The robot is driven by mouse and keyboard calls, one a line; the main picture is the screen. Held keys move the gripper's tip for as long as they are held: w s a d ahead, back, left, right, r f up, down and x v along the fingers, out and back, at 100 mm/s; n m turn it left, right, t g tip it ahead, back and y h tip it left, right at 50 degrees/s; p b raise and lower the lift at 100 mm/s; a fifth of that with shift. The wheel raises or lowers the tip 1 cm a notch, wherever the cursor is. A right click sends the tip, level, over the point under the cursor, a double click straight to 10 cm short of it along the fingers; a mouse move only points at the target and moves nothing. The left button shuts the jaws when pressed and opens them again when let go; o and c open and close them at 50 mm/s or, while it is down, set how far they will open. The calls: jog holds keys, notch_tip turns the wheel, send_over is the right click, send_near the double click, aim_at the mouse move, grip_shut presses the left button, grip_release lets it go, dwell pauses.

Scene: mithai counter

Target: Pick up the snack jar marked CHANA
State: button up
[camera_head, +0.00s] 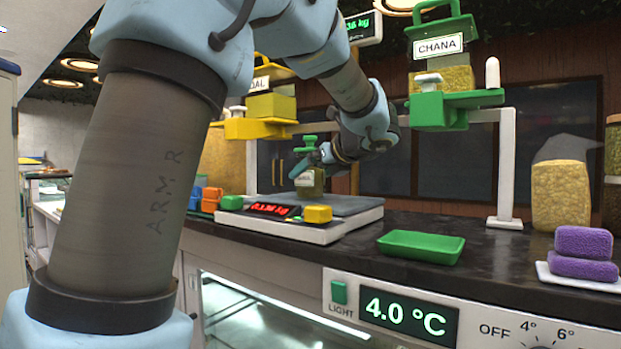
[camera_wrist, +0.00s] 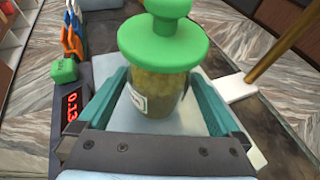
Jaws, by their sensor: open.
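A snack jar with a green lid and knob (camera_head: 311,184) stands upright on the weighing scale's plate. It is glass with yellowish-brown contents and a white label, too small to read in the head view and turned edge-on in the wrist view (camera_wrist: 165,42). My gripper (camera_wrist: 160,78) is open, with one teal finger on each side of the jar body, below the lid. A gap shows on the right; on the left the finger is close to the label.
The scale (camera_head: 330,231) has a red display. A green dispenser marked CHANA (camera_head: 440,108) and a yellow one (camera_head: 262,128) hang on a white frame above. A green tray (camera_head: 420,247) and purple sponges (camera_head: 583,250) lie right. Orange and blue scoops (camera_head: 208,197) stand left.

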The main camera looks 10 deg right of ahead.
aim_at(305, 178)
jog(key=p+x, duration=0.1)
jog(key=x, duration=0.3)
jog(key=shift+w+a+f, duration=0.1)
jog(key=shift+a, duration=0.05)
jog(key=shift+c, duration=0.2)
grip_shut()
dwell(0.4)
